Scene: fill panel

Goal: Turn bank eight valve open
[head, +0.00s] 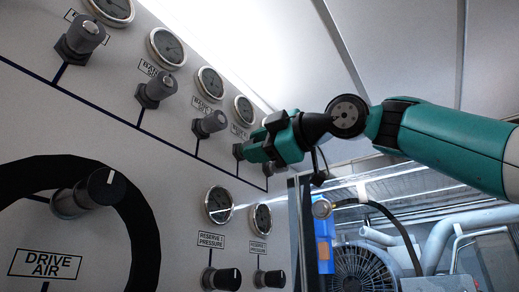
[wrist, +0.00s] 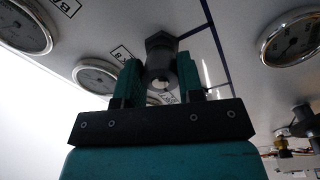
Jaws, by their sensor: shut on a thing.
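My gripper (head: 246,151) reaches in from the right to the far valve of the upper row on the panel. In the wrist view my gripper (wrist: 160,78) has a finger on each side of a dark grey valve (wrist: 161,46) with a hexagonal base, shut on its knob. A partly hidden label (wrist: 121,53) beside it seems to end in 8. In the head view the gripper hides most of this valve. I cannot tell how far the valve is turned.
Nearer valves (head: 209,124) stand in the same row, with round gauges (head: 210,82) above them. Below are reserve gauges (head: 218,204), black-capped knobs (head: 222,278) and a large drive air knob (head: 88,194). A blue object (head: 325,243) and fan (head: 363,268) are beyond the panel's edge.

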